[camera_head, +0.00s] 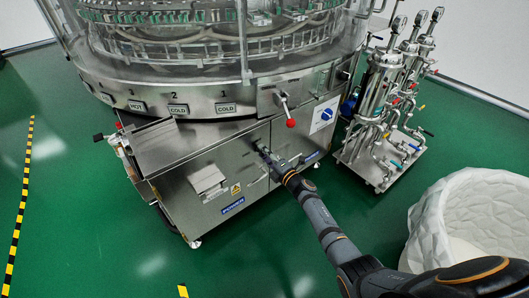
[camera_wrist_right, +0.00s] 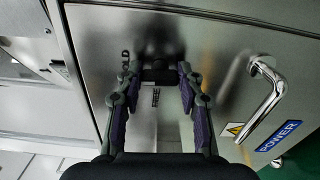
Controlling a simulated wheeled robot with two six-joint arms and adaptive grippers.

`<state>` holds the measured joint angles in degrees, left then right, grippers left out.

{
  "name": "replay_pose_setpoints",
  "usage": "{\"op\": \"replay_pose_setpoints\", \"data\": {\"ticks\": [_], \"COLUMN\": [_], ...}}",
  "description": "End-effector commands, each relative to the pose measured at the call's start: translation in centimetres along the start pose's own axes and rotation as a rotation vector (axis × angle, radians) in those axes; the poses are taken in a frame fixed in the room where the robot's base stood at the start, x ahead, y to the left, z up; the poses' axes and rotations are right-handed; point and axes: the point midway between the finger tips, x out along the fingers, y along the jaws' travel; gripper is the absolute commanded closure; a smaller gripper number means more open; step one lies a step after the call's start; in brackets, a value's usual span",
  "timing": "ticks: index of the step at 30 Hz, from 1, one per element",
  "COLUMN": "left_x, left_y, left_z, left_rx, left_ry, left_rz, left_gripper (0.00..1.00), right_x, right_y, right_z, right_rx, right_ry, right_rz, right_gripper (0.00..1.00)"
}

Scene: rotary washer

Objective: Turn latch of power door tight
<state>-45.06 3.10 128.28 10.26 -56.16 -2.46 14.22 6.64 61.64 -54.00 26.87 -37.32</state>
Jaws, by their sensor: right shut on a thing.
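The power door is a brushed steel panel (camera_wrist_right: 225,45) in the right wrist view. It has a blue POWER label (camera_wrist_right: 278,136), and its left edge shows as a seam. My right gripper (camera_wrist_right: 158,76) is in front of the door near that seam. Its two fingers close on a small dark latch (camera_wrist_right: 160,73), mostly hidden between the fingertips. The latch's exact angle is hard to tell. In the head view my right gripper (camera_head: 266,153) reaches the lower cabinet front of the machine. My left gripper is not in view.
A chrome handle (camera_wrist_right: 270,95) stands out right of the gripper. A pump cart (camera_head: 385,150) stands right of the washer, and a white faceted bin (camera_head: 440,215) is nearer. Green floor is open at left and front.

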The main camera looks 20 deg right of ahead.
Motion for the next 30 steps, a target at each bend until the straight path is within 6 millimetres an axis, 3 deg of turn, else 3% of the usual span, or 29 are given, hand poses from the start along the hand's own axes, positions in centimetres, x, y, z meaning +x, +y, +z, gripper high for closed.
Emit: {"op": "replay_pose_setpoints", "data": {"ticks": [26,27,30], "left_x": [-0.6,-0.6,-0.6], "left_y": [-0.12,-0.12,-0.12], "left_z": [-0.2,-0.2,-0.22], "left_rx": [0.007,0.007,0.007], "left_ry": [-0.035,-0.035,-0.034], "left_rz": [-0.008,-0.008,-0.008], "left_gripper": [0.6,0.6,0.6], "right_x": [-0.01,-0.01,-0.01], "right_y": [-0.05,-0.05,-0.05], "right_z": [0.05,0.05,0.04], "right_rx": [0.106,0.106,0.105], "right_ry": [-0.001,-0.001,-0.001], "right_rz": [0.0,0.0,0.0], "right_gripper": [0.94,0.57,0.44]}}
